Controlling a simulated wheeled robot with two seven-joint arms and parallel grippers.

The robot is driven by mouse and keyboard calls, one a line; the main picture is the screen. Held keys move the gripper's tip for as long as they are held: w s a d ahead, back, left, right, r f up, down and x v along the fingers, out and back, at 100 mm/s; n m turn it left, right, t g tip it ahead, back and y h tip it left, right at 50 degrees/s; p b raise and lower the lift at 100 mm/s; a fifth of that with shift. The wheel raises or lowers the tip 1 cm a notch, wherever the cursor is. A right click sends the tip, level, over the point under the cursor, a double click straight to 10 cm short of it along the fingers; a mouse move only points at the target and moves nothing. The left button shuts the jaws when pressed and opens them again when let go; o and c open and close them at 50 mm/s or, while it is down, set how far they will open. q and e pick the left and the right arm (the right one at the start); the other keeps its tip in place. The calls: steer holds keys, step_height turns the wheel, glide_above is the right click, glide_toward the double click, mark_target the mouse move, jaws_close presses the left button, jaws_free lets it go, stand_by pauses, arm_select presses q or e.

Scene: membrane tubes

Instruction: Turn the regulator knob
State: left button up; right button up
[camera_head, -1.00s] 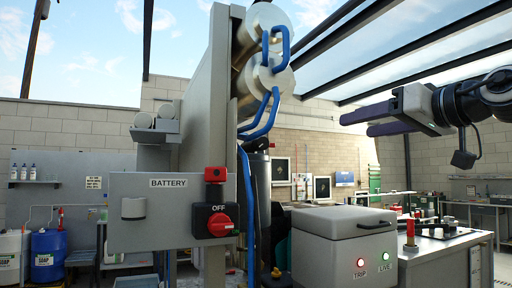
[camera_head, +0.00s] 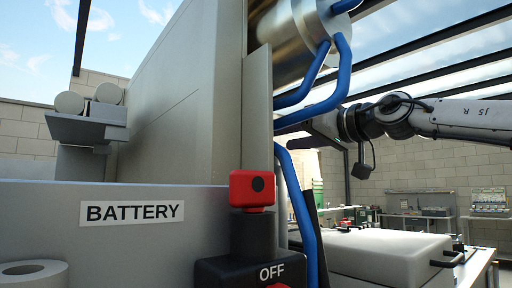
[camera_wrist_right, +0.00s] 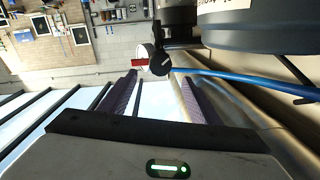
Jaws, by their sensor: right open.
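In the right wrist view a round black knob (camera_wrist_right: 162,62) with a white pointer line sits just beyond the fingertips, beside a white round part with a red band (camera_wrist_right: 143,58). It looks like the regulator knob; no label on it is readable. My right gripper (camera_wrist_right: 158,82) is open, its two purple fingers apart with nothing between them. The knob appears ahead of the gap, and I cannot tell any contact. In the head view the right gripper (camera_head: 325,125) is partly hidden behind blue pipes, and the knob is not visible. My left gripper is out of view.
A grey battery box (camera_head: 60,240) with a red-and-black switch (camera_head: 252,190) fills the near left. Blue pipes (camera_head: 310,205) run from a metal cylinder (camera_head: 290,35) beside a tall grey panel (camera_head: 200,90). A light grey case (camera_head: 390,255) stands lower right.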

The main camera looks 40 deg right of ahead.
steer(key=w+p, duration=0.1)
steer(key=w, duration=0.7)
steer(key=shift+w+d, duration=0.15)
steer(key=shift+d, duration=0.1)
steer(key=shift+f, duration=0.1)
steer(key=c, duration=1)
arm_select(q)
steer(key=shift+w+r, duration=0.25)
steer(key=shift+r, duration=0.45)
arm_select(e)
steer(key=shift+c, duration=0.3)
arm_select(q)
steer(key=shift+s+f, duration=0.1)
